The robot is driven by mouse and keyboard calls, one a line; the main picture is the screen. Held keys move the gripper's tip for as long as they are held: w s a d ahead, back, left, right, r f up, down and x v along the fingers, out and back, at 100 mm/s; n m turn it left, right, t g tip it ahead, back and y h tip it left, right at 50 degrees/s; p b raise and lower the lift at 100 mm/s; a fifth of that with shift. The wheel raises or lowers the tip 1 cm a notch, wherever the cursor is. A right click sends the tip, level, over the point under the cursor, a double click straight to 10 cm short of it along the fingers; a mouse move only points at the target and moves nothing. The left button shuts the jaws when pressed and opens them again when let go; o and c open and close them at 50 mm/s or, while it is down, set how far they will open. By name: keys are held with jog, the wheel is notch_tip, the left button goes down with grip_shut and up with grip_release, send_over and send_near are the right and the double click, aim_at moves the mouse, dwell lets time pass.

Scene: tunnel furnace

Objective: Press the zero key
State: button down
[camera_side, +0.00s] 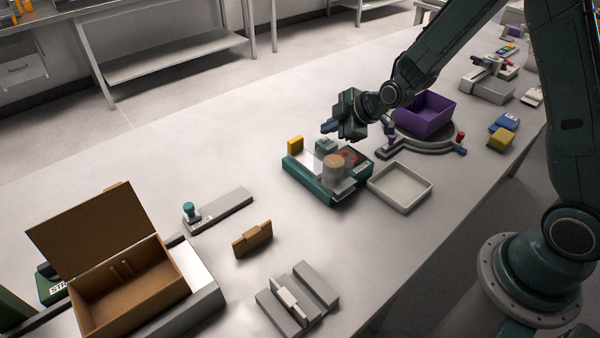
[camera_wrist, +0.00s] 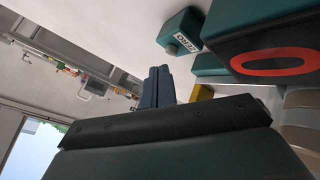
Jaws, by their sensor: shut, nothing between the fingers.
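The zero key is a teal block labelled ZERO (camera_wrist: 184,32) with a small grey round knob (camera_wrist: 170,50), in the upper middle of the wrist view. In the side view a small teal block (camera_side: 325,144), apparently the same key, is at the back of the teal scale (camera_side: 318,183). The scale's dark display (camera_wrist: 275,62) shows a red 0. A tan round container (camera_side: 334,172) stands on the scale. My gripper (camera_side: 328,127) is shut and empty, above the back of the scale. In the wrist view its blue fingers (camera_wrist: 158,70) are together, apart from the key.
A yellow block (camera_side: 295,144) is at the scale's back left corner. A pale empty tray (camera_side: 429,193) lies right of the scale, and a purple bin (camera_side: 426,117) stands behind it. A brown open box (camera_side: 125,295) is at front left.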

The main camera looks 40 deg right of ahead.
notch_tip(320, 180, up, 5)
jog(key=shift+r, duration=0.1)
dwell(0.7)
dwell(0.6)
jog(key=s+a+r+m+g+h, duration=0.15)
jog(key=s+r+m, duration=0.35)
jog(key=s+r, duration=0.85)
jog(key=s+d+r+m+g, duration=0.1)
jog(key=s+m, duration=0.5)
jog(key=s, duration=1.2)
jog(key=shift+s+r+g, duration=0.25)
jog(key=shift+s+g, duration=0.05)
jog(key=shift+g, duration=0.15)
